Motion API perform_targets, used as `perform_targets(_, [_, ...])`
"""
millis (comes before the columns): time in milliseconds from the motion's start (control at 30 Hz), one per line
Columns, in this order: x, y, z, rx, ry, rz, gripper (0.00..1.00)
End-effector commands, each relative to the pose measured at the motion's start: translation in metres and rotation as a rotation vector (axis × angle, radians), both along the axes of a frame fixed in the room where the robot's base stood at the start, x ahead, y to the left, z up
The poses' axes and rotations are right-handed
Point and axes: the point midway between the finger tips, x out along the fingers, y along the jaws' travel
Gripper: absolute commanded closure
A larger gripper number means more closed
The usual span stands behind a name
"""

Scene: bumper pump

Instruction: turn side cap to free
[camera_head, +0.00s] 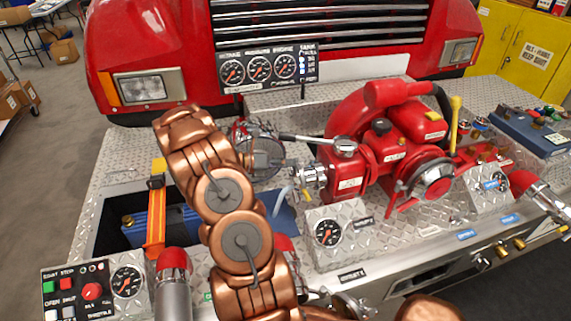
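Red caps show at several pipe ends, and I cannot tell for sure which is the side cap. One red cap (174,258) tops a grey pipe at the front left. Another red cap (520,183) is on the chrome pipe at the right edge of the bumper. A red part (284,244) shows partly behind my arm. My copper arm rises from the bottom middle and bends over near the pump's left side.
The red pump (390,140) stands on the diamond-plate bumper (375,235). A gauge panel (267,65) stands behind.

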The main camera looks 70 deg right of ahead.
Motion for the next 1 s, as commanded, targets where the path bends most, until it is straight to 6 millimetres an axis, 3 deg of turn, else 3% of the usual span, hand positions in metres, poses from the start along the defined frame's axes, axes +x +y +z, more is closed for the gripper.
perform_targets(200, [0.000,0.000,0.000,0.000,0.000,0.000,0.53])
perform_targets(567, [0.002,0.002,0.001,-0.001,0.000,0.000,0.53])
perform_targets(767, [0.021,0.015,0.007,-0.002,-0.001,0.003,0.53])
perform_targets(1000, [0.056,0.043,0.019,-0.002,-0.001,0.004,0.53])
